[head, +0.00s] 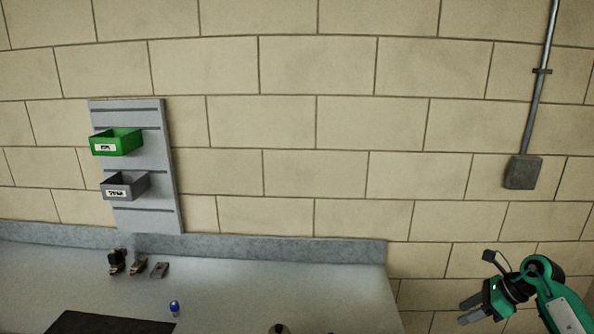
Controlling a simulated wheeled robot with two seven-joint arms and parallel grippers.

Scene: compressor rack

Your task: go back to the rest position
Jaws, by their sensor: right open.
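My right gripper (470,311) is at the lower right, to the right of the counter's end and in front of the block wall. It is open, with nothing seen between its grey fingers. Its green and black arm comes in from the lower right corner. My left gripper is not in view.
A grey counter (240,285) with a backsplash fills the lower left. On it are several small metal parts (138,267), a blue-capped item (174,308) and a black mat (105,324). A green bin (117,142) and a grey bin (125,187) hang on a wall panel (148,217).

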